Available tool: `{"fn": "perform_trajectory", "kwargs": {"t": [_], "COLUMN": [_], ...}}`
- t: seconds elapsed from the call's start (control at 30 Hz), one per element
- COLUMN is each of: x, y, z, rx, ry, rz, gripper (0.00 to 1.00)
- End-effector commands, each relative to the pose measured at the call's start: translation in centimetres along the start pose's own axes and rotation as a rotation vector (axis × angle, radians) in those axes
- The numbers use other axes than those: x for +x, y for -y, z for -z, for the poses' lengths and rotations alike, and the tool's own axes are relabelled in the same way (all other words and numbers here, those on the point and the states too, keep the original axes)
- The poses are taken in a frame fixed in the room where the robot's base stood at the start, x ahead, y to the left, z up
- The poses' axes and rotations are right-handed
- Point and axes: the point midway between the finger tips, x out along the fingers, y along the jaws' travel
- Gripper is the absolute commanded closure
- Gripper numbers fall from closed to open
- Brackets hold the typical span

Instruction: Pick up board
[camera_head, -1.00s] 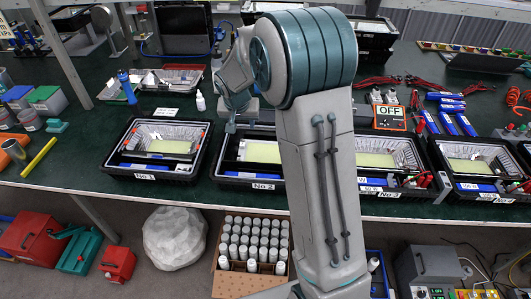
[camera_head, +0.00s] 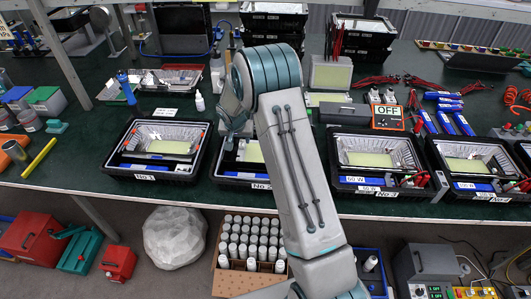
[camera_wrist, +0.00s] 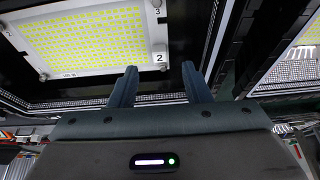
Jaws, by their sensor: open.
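Yellow LED boards lie in the black floodlight housings along the front of the bench. The board in housing No 1 (camera_head: 170,147) and the one in No 3 (camera_head: 370,159) show clearly. The board in No 2 (camera_head: 252,152) is partly behind my arm. In the wrist view a board (camera_wrist: 85,40) with a dotted yellow face, white rim and corner number tags fills the upper left. My gripper (camera_wrist: 160,75) is open, its two dark fingers apart with nothing between them. In the head view my gripper (camera_head: 233,125) is over the No 2 housing, fingertips unclear.
Another housing (camera_head: 470,167) stands at the right. An upright yellowish panel (camera_head: 330,74) and stacked black housings (camera_head: 361,38) are behind. An OFF sign (camera_head: 388,117), a white bottle (camera_head: 200,102) and red-handled tools surround them. A bench post (camera_head: 60,50) rises at the left.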

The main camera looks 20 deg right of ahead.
Motion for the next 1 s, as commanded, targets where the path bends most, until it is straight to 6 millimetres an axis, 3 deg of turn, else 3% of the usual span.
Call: {"fn": "perform_trajectory", "kwargs": {"t": [0.17, 0.5, 0.83, 0.87, 1.0], "x": [0.9, 4.8, 5.3, 5.3, 5.3], "y": [-0.1, -0.1, -0.1, -0.1, 0.0], "z": [-0.1, -0.3, -0.3, -0.3, -0.3], "rx": [-0.001, -0.001, 0.0, 0.0, -0.001], "ry": [0.001, 0.001, -0.001, -0.001, -0.001], "rz": [-0.001, -0.001, 0.0, 0.0, 0.0], "gripper": [0.56, 0.56, 0.56, 0.59, 0.98]}}
